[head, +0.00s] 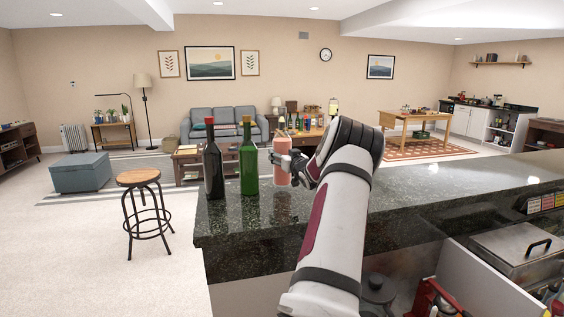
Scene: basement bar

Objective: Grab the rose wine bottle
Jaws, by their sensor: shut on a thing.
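The rose wine bottle (282,181) is pink and stands upright at the far edge of the dark stone counter (420,197). My gripper (284,165) is shut on it at its upper body. My wrist and arm come from the lower right and hide part of its right side. The bottle's base looks to be at counter height, but I cannot tell whether it touches the surface.
A green bottle (248,165) stands close to the left of the rose bottle, and a dark bottle (213,167) with a red top stands further left. The counter to the right is clear. A wooden stool (139,178) stands beyond the counter's left end.

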